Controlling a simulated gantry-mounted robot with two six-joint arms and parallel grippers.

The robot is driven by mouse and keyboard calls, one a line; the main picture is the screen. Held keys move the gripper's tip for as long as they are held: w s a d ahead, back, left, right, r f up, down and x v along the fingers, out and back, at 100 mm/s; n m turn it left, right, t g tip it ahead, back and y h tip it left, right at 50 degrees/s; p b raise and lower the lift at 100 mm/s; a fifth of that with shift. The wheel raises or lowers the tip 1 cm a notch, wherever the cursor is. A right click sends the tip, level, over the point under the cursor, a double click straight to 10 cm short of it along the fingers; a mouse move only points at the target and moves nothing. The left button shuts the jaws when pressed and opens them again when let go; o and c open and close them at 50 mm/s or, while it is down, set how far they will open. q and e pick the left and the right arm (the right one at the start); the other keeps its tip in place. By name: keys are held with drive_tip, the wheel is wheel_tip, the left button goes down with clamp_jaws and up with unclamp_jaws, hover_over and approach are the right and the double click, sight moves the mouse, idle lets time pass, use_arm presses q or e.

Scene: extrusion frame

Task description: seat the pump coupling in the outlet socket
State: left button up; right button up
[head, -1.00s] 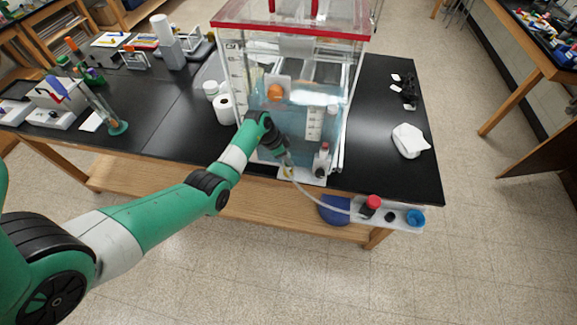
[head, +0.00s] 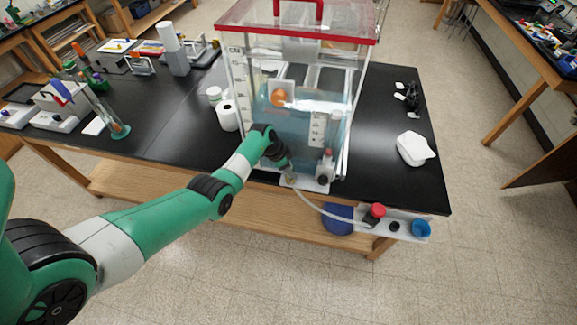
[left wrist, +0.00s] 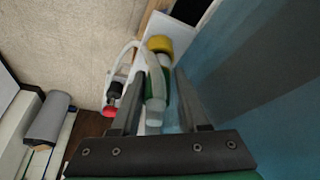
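The clear tank (head: 318,120) with a red-rimmed lid stands on the black bench, blue liquid inside. My left gripper (head: 288,172) is low at its front, by a white base plate (head: 312,185). In the left wrist view, the fingers (left wrist: 156,88) stand apart on either side of a pale hose end with a green part (left wrist: 152,95); I see gaps beside it. A yellow collar (left wrist: 160,45) lies just beyond the fingertips. I cannot tell whether it is the outlet socket or part of the coupling, nor whether they are joined. My right gripper is out of view.
A red-tipped fitting (head: 326,166) stands close right of my gripper.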

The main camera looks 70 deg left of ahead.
use_arm(q)
drive_tip(key=p+v, duration=0.4)
drive_tip(key=v, duration=0.7)
drive_tip(key=shift+r+p, duration=0.35)
drive_tip(key=shift+r, duration=0.05)
drive_tip(key=shift+s, duration=0.1)
